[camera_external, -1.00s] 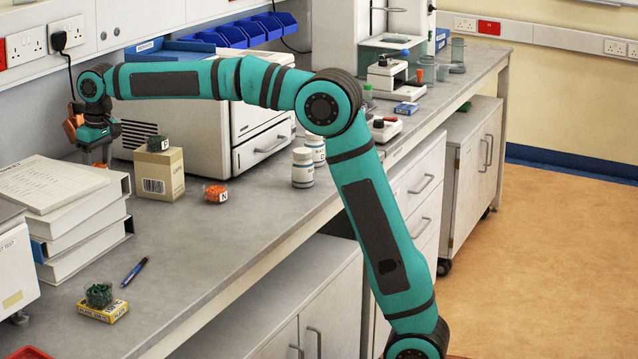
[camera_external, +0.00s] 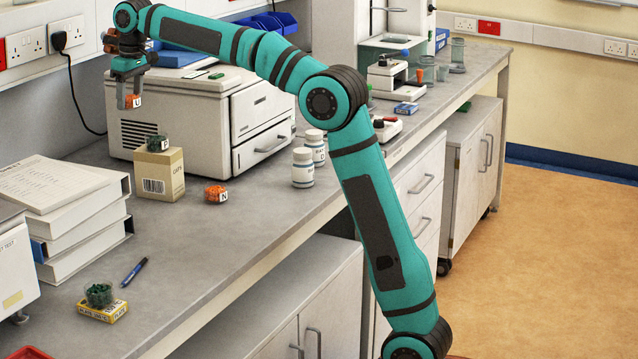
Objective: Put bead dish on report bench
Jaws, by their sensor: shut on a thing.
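My gripper (camera_external: 129,98) is at the upper left, shut on a small orange dish (camera_external: 134,101) with a white label that seems to read U. It holds the dish in the air, in front of the white machine's left end. Another orange bead dish (camera_external: 214,194), labelled N, sits on the grey bench top (camera_external: 225,240). A dark green dish (camera_external: 157,144) stands on a brown carton (camera_external: 158,174). A green-filled clear dish (camera_external: 99,294) stands on a yellow box (camera_external: 103,311). I cannot tell which surface is the report bench.
A white machine (camera_external: 180,115) stands behind the carton. Two white bottles (camera_external: 303,168) stand near the bench edge. Stacked binders (camera_external: 70,215) stand at the left, with a blue pen (camera_external: 134,271) beside them.

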